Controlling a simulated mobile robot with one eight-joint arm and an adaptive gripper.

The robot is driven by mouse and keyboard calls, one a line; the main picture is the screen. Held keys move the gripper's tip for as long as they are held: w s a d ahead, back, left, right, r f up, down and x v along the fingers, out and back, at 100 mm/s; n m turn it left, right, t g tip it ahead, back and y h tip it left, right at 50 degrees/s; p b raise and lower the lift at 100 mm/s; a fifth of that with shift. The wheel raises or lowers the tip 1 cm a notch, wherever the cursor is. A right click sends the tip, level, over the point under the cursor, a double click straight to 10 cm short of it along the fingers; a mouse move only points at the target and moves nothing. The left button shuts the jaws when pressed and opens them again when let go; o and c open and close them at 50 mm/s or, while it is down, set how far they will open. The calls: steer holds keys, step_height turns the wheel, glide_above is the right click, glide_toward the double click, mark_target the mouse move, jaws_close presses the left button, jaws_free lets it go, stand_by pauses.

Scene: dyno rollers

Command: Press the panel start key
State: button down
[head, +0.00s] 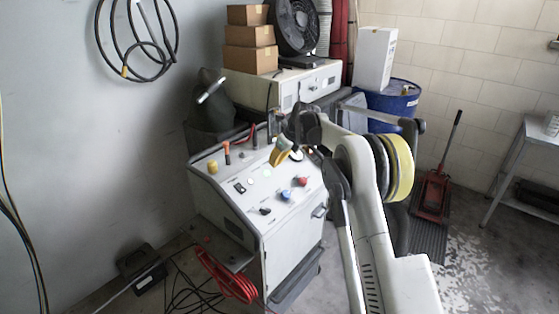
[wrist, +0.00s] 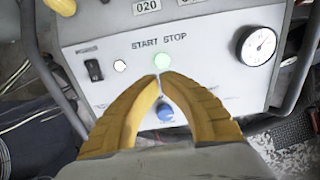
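The white control panel (head: 250,200) slopes on top of a cabinet; its face fills much of the wrist view (wrist: 215,75). A round green-lit key (wrist: 163,60) sits under the printed words START STOP; it also shows as a pale green spot in the head view (head: 266,172). My gripper (wrist: 159,77) has yellow ribbed fingers with the tips together, holding nothing. The tips appear just below the green key in the wrist view; whether they touch the panel I cannot tell. In the head view my gripper (head: 280,155) is over the panel's upper part.
Left of the green key are a small white light (wrist: 120,66) and a black rocker switch (wrist: 94,70). A blue knob (wrist: 165,111) lies between my fingers. A gauge (wrist: 258,46) is at right. A red knob (head: 302,181) also stands on the panel.

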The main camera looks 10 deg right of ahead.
mark_target(267, 175)
steer(key=b+x, duration=0.2)
steer(key=x, duration=0.5)
steer(key=shift+x, duration=0.85)
steer(key=p+v, duration=0.5)
steer(key=v, duration=0.9)
steer(key=shift+s+r, duration=0.1)
